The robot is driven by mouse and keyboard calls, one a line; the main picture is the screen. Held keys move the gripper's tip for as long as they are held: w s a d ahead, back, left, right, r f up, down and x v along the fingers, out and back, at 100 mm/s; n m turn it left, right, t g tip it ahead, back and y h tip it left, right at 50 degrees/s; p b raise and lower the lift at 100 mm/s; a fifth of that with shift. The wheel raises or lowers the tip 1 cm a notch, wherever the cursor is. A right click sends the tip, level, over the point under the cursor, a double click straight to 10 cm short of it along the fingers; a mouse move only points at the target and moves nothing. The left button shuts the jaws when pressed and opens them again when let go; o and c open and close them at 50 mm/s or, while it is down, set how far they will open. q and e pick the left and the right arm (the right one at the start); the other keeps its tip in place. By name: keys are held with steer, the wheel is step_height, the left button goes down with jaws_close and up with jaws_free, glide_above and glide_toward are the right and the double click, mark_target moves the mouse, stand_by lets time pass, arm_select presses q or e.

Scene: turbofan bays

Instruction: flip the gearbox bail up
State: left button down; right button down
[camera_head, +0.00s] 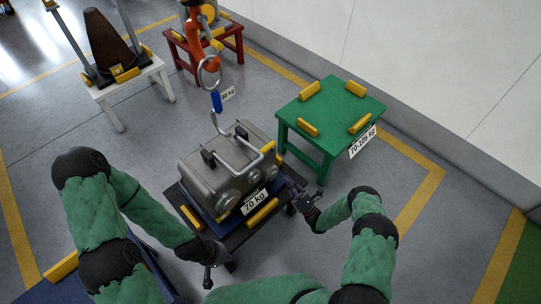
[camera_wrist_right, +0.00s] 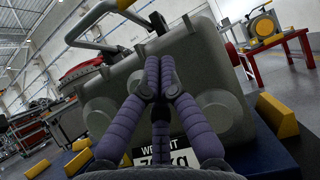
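The grey gearbox (camera_head: 228,170) sits on a dark cart labelled 70 kg, and its side fills the middle of the right wrist view (camera_wrist_right: 215,70). Its bent silver bail (camera_head: 243,169) lies low across the top in the head view. Bent silver tubing (camera_wrist_right: 88,22) also shows at upper left in the right wrist view. My right gripper (camera_head: 297,190) is beside the gearbox's right side; its fingertips (camera_wrist_right: 160,62) meet, with nothing visible between them. My left gripper (camera_head: 217,266) is low in front of the cart, apart from the gearbox; its fingers are too small to read.
A blue-handled hook (camera_head: 216,101) hangs from an orange arm (camera_head: 196,38) just behind the gearbox. A green table (camera_head: 330,108) with yellow blocks stands close at right. A white stand (camera_head: 132,92) and a red table (camera_head: 228,45) stand behind. Yellow blocks (camera_head: 263,212) edge the cart.

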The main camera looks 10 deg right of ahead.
steer(key=s+r+b+x, duration=0.1)
steer(key=r+x, duration=0.1)
steer(key=x, duration=1.1)
steer(key=shift+s+d, duration=0.2)
steer(key=shift+d, duration=0.15)
steer(key=shift+r, duration=0.15)
